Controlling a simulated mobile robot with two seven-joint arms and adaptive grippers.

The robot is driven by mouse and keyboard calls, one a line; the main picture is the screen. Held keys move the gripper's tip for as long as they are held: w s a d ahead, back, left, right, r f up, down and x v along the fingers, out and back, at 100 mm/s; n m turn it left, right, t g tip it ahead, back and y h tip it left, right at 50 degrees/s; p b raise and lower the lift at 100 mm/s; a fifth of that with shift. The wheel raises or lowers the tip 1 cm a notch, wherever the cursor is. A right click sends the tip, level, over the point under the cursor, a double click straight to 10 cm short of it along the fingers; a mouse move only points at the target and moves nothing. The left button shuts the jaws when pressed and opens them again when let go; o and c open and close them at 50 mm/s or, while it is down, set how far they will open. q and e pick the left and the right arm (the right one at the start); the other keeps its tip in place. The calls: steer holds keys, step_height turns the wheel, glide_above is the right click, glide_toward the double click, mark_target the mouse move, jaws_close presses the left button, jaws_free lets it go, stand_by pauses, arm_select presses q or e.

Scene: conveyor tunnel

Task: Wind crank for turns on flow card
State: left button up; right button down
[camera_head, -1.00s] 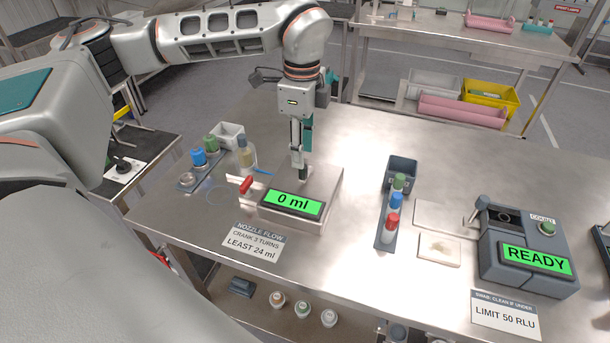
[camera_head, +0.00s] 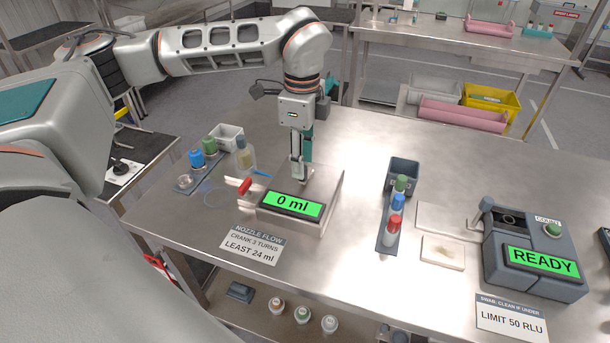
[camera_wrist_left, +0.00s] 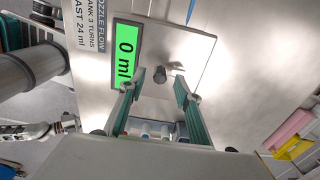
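The flow box (camera_head: 325,205) stands on the steel table, its green screen (camera_head: 293,204) reading 0 ml. The flow card (camera_head: 251,245) in front reads "NOZZLE FLOW, CRANK 3 TURNS, LEAST 24 ml". In the left wrist view, a small grey metal crank piece (camera_wrist_left: 162,75) shows on the box top (camera_wrist_left: 190,45). My left gripper (camera_head: 300,178) points down over the box top. In the left wrist view its teal-padded fingers (camera_wrist_left: 158,98) are apart, with the crank piece visible beyond and between them and nothing held. Contact cannot be told. My right gripper is not in view.
A red handle (camera_head: 245,186) sticks out left of the box. Bottles (camera_head: 197,159) and a white bin (camera_head: 230,136) stand behind it. To the right are a rack of capped vials (camera_head: 391,235), pale pads (camera_head: 443,252) and a grey READY device (camera_head: 550,280).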

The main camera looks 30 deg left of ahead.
arm_select(q)
steer(key=shift+f+b, duration=0.65)
steer(key=shift+f, duration=0.55)
steer(key=shift+f+b, duration=0.3)
steer(key=shift+f, duration=0.3)
steer(key=shift+s+f, duration=0.15)
steer(key=shift+f, duration=0.05)
